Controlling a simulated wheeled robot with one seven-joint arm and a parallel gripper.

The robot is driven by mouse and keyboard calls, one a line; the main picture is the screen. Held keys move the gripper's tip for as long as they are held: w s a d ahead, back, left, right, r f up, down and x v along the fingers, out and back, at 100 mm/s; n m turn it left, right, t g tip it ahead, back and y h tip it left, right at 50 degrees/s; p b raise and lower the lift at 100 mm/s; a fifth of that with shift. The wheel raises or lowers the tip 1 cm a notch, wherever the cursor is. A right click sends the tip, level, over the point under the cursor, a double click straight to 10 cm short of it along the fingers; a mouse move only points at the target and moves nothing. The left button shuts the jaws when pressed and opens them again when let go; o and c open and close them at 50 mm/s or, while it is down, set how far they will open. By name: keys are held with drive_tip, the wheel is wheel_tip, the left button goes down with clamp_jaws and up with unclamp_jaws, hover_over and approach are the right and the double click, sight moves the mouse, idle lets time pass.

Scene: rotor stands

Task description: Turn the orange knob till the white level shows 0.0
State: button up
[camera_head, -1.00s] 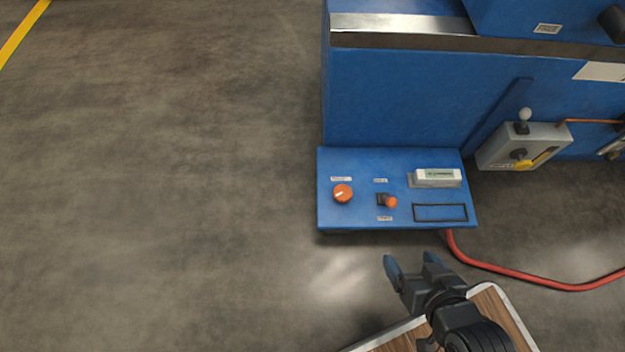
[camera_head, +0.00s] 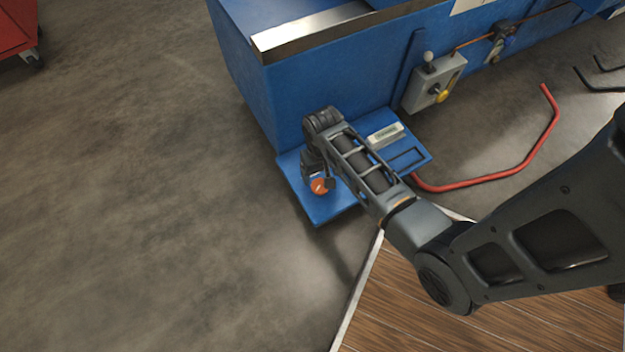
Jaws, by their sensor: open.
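The orange knob (camera_head: 319,187) sits on the left part of the blue panel (camera_head: 325,213). My gripper (camera_head: 316,179) is at the knob, pointing down at it, with a finger in front of its edge. The gripper is open; I cannot tell whether a finger touches the knob. The white level (camera_head: 384,136) lies on the right part of the panel, and its reading is too small to make out. The orange-tipped lever beside the knob is hidden behind my arm.
A grey box (camera_head: 433,84) with a white-balled lever and a yellow knob is on the blue machine (camera_head: 340,80) behind the panel. A wooden platform (camera_head: 440,325) lies in front.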

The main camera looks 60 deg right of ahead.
sight(320, 185)
wheel_tip(320, 185, down, 7)
drive_tip(key=b, duration=0.3)
drive_tip(key=shift+r, duration=0.15)
drive_tip(key=shift+c, duration=0.3)
drive_tip(key=c, duration=1)
drive_tip(key=shift+r, duration=0.1)
